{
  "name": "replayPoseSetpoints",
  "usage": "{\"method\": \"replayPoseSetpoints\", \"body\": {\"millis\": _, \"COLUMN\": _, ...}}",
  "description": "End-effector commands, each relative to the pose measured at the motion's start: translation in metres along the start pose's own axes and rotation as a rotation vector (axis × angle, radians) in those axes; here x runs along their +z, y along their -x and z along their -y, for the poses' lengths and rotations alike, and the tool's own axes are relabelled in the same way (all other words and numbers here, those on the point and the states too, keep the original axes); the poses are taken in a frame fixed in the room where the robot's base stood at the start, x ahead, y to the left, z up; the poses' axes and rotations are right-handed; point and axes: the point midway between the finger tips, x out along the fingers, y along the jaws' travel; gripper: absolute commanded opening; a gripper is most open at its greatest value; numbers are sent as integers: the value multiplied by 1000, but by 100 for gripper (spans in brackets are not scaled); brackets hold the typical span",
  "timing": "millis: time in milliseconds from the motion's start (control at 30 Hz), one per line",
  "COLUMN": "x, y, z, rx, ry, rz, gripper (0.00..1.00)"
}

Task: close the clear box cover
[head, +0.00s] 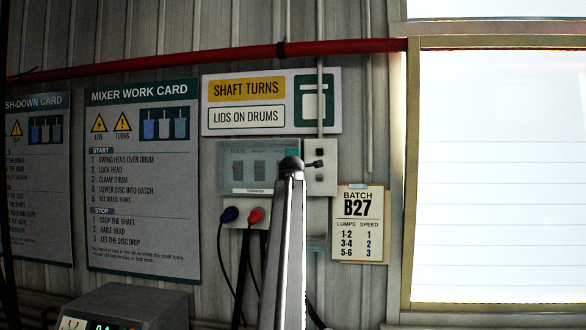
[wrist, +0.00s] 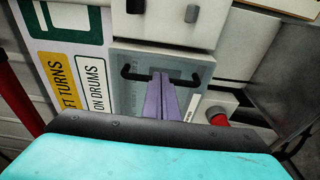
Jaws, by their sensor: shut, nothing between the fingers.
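The clear box cover (head: 236,165) is in the head view, mid-picture, over a grey wall box with dark modules behind it. It looks down over the box front; whether it sits fully flush I cannot tell. In the wrist view the cover (wrist: 132,95) lies beyond my fingers, with a pale label along one edge. My gripper (wrist: 160,78) is shut and empty, its purple fingers together and pointing at the cover. Contact with the cover cannot be told. In the head view my arm hides the cover's right edge and most of the gripper.
A small switch box (head: 321,181) adjoins the cover on the right. A red pipe (head: 180,63) runs above. A grey device (head: 128,305) stands at lower left. A bright window is at right.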

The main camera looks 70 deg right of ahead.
Motion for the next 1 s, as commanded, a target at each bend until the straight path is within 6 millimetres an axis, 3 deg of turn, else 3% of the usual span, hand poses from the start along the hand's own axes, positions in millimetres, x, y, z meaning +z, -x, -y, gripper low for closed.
{"method": "replayPoseSetpoints", "body": {"millis": 267, "x": -3, "y": 6, "z": 0, "rx": 0, "ry": 0, "rz": -3, "gripper": 0}}
{"method": "replayPoseSetpoints", "body": {"millis": 667, "x": -8, "y": 40, "z": 2, "rx": 1, "ry": 0, "rz": -5, "gripper": 0}}
{"method": "replayPoseSetpoints", "body": {"millis": 1000, "x": 33, "y": 46, "z": 2, "rx": 0, "ry": -1, "rz": -2, "gripper": 0}}
